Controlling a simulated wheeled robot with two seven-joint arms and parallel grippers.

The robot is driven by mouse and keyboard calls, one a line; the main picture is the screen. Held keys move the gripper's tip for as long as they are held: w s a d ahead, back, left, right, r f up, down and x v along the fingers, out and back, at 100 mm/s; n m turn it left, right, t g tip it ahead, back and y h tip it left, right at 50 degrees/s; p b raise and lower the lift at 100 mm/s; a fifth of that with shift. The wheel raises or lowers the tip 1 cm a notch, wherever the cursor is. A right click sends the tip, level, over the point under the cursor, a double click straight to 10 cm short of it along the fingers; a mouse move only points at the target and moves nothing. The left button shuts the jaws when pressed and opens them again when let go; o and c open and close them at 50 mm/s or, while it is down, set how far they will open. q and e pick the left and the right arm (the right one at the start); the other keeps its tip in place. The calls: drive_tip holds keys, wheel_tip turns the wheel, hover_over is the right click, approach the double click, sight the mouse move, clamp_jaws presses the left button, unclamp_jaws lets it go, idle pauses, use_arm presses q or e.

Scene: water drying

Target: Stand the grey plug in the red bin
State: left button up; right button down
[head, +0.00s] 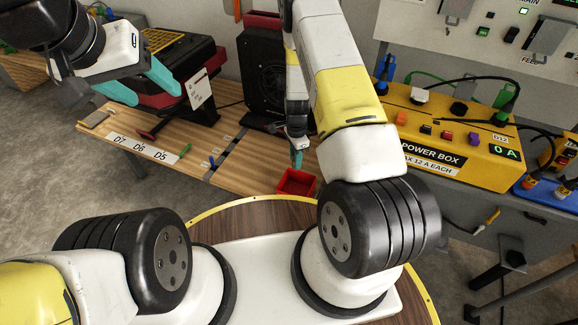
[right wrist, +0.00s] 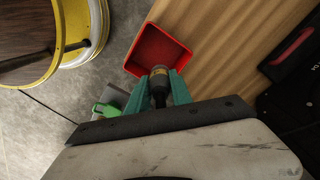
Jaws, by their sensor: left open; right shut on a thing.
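The red bin (head: 297,182) stands at the front right corner of the wooden table, and its open inside shows in the right wrist view (right wrist: 160,50). My right gripper (head: 297,157) points down just above the bin. It is shut on the grey plug (right wrist: 160,80), which has a dark body and a grey end. In the right wrist view the plug's end overlaps the bin's lower rim; whether it is inside or above the bin I cannot tell. In the head view the plug is mostly hidden. My left gripper (head: 157,92) is open and empty over the table's left part.
A yellow power box (head: 450,135) with several plugs and cables stands at the right. Labels D7, D6 and D5 lie on the wooden table (head: 225,175). A black heater-like unit (head: 262,75) stands behind. A green item (right wrist: 107,108) shows beside my right gripper.

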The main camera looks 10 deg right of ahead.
wheel_tip(320, 180, down, 7)
drive_tip(key=m, duration=0.4)
hover_over(296, 187)
drive_tip(key=s+a, duration=0.1)
drive_tip(key=s, duration=0.3)
drive_tip(key=shift+m, duration=0.4)
drive_tip(key=shift+f, duration=5.15)
drive_tip(key=c, duration=1.1)
unclamp_jaws()
drive_tip(key=shift+f, duration=0.15)
drive_tip(key=shift+c, duration=0.2)
